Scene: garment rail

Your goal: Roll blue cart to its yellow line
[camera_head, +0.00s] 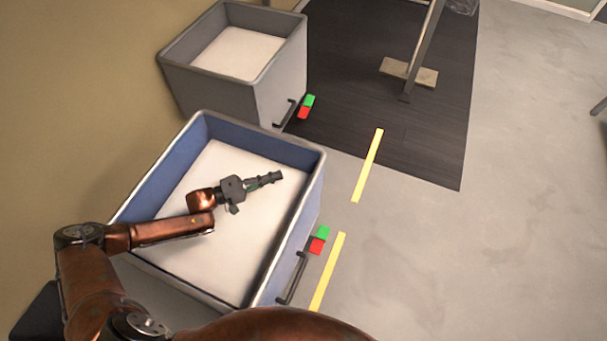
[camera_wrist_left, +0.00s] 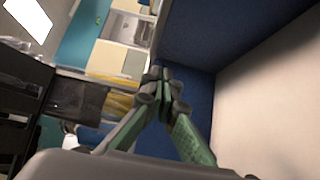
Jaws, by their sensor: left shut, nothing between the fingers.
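The blue cart (camera_head: 255,143) is an open bin with blue walls and a pale floor, in the lower middle of the head view. A dark bar handle (camera_head: 292,279) is on its right side. The near yellow line (camera_head: 327,273) lies on the floor just right of that handle, with a gap between it and the cart. My left gripper (camera_head: 277,177) is over the cart's open top, shut and empty, pointing right. In the left wrist view its green-padded fingers (camera_wrist_left: 163,78) meet, with the cart's blue wall (camera_wrist_left: 200,92) beyond. My right gripper is out of view.
A grey cart (camera_head: 280,87) stands behind the blue one, close to it, with another yellow line (camera_head: 369,165) to its right. Red-and-green markers (camera_head: 320,240) sit by both handles. A rail post with a wooden foot (camera_head: 408,72) stands on dark flooring. The grey floor at right is clear.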

